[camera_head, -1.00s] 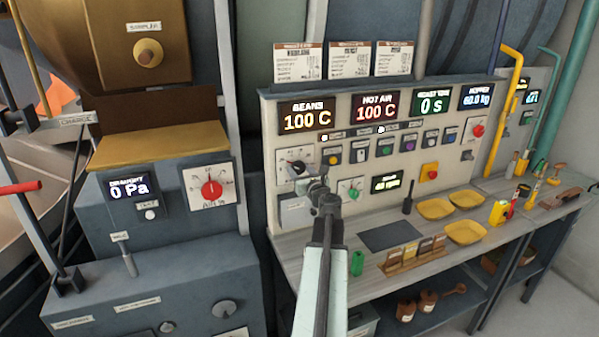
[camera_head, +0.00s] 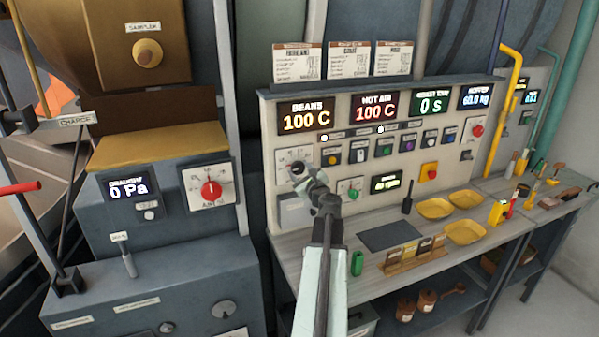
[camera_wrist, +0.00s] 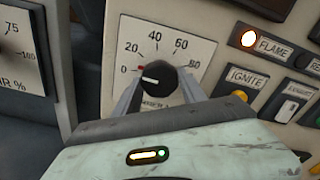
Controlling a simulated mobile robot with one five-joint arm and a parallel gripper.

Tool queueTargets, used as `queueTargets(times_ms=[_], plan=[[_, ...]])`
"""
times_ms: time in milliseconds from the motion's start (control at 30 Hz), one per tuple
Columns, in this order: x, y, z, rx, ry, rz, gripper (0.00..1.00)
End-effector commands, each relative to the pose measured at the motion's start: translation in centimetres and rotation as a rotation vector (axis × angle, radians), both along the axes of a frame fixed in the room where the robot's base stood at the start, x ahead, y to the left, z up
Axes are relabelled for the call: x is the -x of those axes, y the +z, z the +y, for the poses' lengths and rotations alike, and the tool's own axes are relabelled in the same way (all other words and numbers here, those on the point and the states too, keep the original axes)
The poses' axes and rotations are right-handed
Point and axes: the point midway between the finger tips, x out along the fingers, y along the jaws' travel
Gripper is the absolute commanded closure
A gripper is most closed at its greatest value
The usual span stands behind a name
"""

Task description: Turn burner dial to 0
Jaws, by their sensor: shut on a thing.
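The burner dial is a black round knob (camera_wrist: 158,77) with a white mark, on a pale scale plate (camera_wrist: 143,38) printed 0, 20, 40, 60 and 80. In the wrist view its white mark points left, toward the 0 end, where a small red tick shows. My gripper (camera_wrist: 160,92) has one finger on each side of the knob and is shut on it. In the head view my gripper (camera_head: 300,172) reaches the plate (camera_head: 289,155) at the left of the control panel and covers most of the knob.
A lit flame lamp (camera_wrist: 249,39) and an ignite button (camera_wrist: 240,95) sit just right of the dial. A separate air dial (camera_head: 211,191) is on the machine to the left. A green can (camera_head: 357,263) stands on the bench below my arm.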

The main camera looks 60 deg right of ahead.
Motion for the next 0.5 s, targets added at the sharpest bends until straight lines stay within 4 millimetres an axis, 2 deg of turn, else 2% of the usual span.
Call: queueTargets(times_ms=[500], plan=[[-0.04, 0.01, 0.02, 0.172, 0.002, 0.127, 0.92]])
